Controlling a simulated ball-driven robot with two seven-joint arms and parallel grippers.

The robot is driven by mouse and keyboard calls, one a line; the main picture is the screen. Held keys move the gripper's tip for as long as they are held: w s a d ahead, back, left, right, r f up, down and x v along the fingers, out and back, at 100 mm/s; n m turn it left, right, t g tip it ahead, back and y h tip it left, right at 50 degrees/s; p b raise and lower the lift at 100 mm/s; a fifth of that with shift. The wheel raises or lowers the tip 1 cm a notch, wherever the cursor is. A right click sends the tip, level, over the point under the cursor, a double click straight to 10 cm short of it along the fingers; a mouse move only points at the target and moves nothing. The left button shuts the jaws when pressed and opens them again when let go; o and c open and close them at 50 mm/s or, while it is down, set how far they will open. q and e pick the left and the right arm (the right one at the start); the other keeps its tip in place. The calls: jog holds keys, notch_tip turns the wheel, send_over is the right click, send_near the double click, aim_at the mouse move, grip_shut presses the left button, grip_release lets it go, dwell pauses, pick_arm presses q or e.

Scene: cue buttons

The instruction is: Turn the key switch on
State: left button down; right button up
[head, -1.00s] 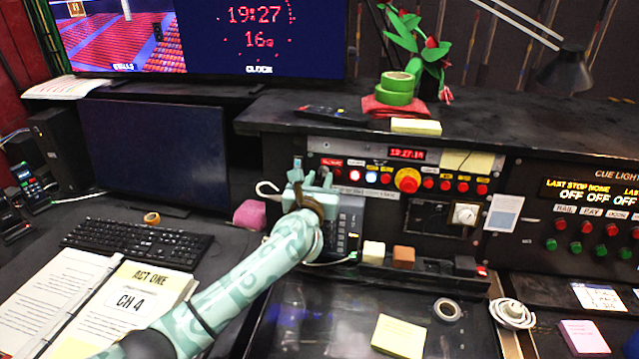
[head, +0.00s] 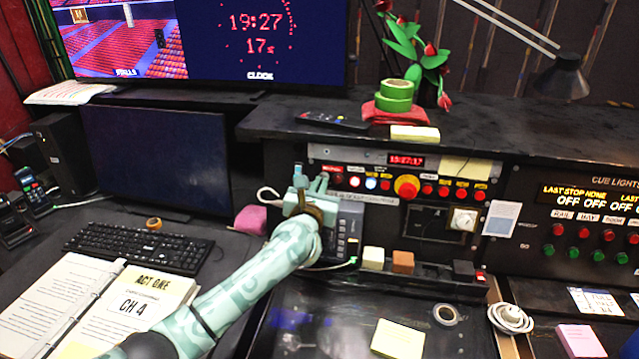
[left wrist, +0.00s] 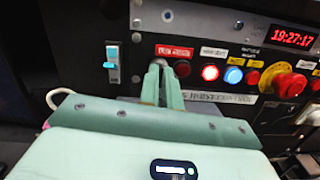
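The black panel with a row of buttons (head: 400,187) stands ahead on the desk. Contact with the panel cannot be told. My right gripper is out of view.
A toggle with a cyan lever (left wrist: 112,62) is left of the fingers. A lit red button (left wrist: 210,73), a lit blue button (left wrist: 233,76) and a large red mushroom button (head: 407,187) are to the right. A keypad unit (head: 347,225) stands below, beside my wrist.

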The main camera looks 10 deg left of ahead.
pick_arm(q)
jog(key=m+p, duration=0.4)
jog(key=m, duration=0.1)
jog(key=m+h+p, duration=0.1)
jog(key=m+p, duration=0.3)
jog(key=shift+r+m+g+p, duration=0.1)
jog(key=shift+m+g+p, duration=0.2)
jog(key=shift+m, duration=0.1)
jog(key=m+h+p, duration=0.1)
jog(key=m+p, duration=0.1)
jog(key=m, duration=0.1)
jog(key=shift+m+g+p, duration=0.35)
jog(key=shift+m+g, duration=0.05)
jog(key=shift+f+m+g+p, duration=0.15)
jog(key=shift+m+p, duration=0.45)
jog(key=shift+m, duration=0.4)
jog(key=shift+f+m+g+p, duration=0.15)
jog(key=shift+m+p, duration=0.4)
jog(key=shift+m, duration=0.45)
jog(key=c, duration=1.6)
grip_release()
jog(key=shift+r, duration=0.1)
jog(key=shift+s+r, duration=0.1)
